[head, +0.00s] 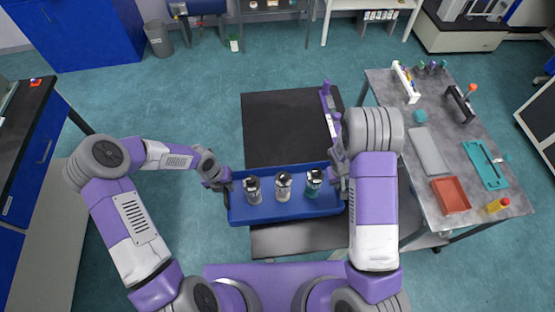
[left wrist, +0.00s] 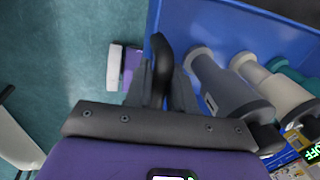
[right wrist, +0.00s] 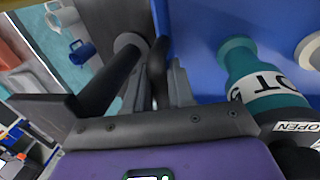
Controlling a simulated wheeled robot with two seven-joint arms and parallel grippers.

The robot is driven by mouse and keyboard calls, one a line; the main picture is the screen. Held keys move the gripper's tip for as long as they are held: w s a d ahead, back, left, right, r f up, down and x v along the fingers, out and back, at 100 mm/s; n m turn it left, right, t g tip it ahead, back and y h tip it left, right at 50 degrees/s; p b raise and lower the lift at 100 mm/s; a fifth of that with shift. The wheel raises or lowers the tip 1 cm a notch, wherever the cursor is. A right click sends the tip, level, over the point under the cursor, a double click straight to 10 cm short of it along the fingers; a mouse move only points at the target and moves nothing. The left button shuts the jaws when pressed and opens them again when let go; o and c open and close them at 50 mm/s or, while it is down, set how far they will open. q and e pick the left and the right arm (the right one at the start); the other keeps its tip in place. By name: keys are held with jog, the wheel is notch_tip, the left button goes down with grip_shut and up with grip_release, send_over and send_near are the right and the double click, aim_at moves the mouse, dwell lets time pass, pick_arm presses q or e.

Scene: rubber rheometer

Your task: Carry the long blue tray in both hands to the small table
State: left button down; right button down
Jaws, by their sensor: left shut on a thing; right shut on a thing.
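The long blue tray (head: 282,213) is held level in front of me, between my two grippers. Three bottles stand upright in it: a dark grey one (head: 253,190), a light one (head: 283,187) and a teal one (head: 314,184). My left gripper (head: 222,186) is shut on the tray's left handle, a dark loop that shows in the left wrist view (left wrist: 161,65). My right gripper (head: 341,178) is shut on the handle at the right end, seen in the right wrist view (right wrist: 157,68). My right arm partly hides that end in the head view.
A grey table (head: 455,150) on the right bears a red tray (head: 450,195), a teal tray (head: 487,164), a grey tray and racks. A dark-topped blue bench (head: 22,110) stands at the left. Open floor (head: 190,95) lies ahead on the left; a bin (head: 158,39) stands farther back.

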pick_arm(q)
jog(key=shift+f, duration=0.3)
pick_arm(e)
jog(key=shift+f, duration=0.3)
pick_arm(q)
jog(key=c, duration=1)
grip_release()
jog(key=shift+r, duration=0.15)
pick_arm(e)
jog(key=c, duration=1)
grip_release()
jog(key=shift+r, duration=0.15)
pick_arm(q)
jog(key=shift+o, duration=0.2)
pick_arm(e)
jog(key=shift+o, duration=0.2)
pick_arm(q)
notch_tip(320, 180, up, 12)
jog(key=a, duration=0.2)
jog(key=shift+a, duration=0.15)
pick_arm(e)
notch_tip(320, 180, up, 12)
jog(key=a, duration=0.2)
jog(key=shift+s+a, duration=0.15)
pick_arm(q)
jog(key=shift+s, duration=0.15)
